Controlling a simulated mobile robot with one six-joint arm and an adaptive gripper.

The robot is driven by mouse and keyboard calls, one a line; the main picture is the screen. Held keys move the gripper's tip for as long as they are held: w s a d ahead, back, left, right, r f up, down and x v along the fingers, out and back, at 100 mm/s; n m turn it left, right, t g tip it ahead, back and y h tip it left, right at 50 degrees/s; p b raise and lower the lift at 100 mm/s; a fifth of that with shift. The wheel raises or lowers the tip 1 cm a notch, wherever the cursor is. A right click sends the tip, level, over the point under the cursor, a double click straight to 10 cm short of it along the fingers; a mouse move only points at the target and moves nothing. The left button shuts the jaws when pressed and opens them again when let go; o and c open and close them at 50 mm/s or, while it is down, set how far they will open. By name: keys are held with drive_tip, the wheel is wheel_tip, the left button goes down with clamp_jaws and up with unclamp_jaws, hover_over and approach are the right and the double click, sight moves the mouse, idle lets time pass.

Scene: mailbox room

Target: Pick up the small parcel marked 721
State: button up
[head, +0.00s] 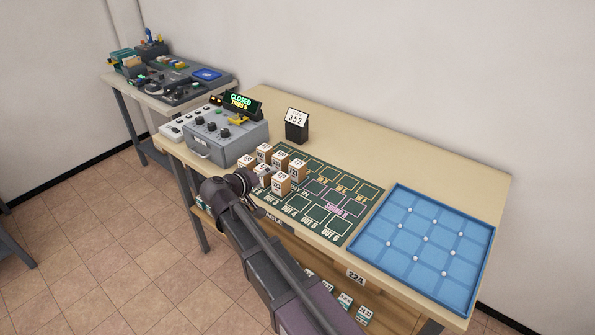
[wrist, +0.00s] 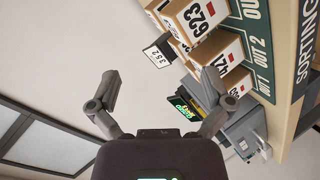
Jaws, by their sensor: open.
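Several small white-topped cardboard parcels (head: 281,182) stand in a group at the left end of the green sorting mat (head: 335,222). Their numbers are too small to read in the head view, so I cannot tell which is 721.
A grey control box (head: 226,138) with a lit "CLOSED" display (head: 243,103) stands left of the parcels. A black stand marked 352 (head: 297,127) is behind them. A blue gridded tray (head: 483,262) lies at the table's right end. The table's back right is clear.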

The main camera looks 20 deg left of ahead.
drive_tip(key=m, duration=0.4)
drive_tip(key=w+m, duration=0.1)
drive_tip(key=m, duration=0.6)
drive_tip(key=shift+w+d+r+m+p, duration=0.15)
drive_tip(key=shift+d+r+m+p, duration=0.15)
drive_tip(key=shift+d+m, duration=0.1)
drive_tip(key=b, duration=0.3)
approach(297, 165)
drive_tip(key=x, duration=0.3)
drive_tip(key=shift+f, duration=0.15)
drive_tip(key=shift+w+d+f, duration=0.1)
drive_tip(key=shift+w+d, duration=0.15)
drive_tip(key=shift+w, duration=0.2)
drive_tip(key=shift+w, duration=0.1)
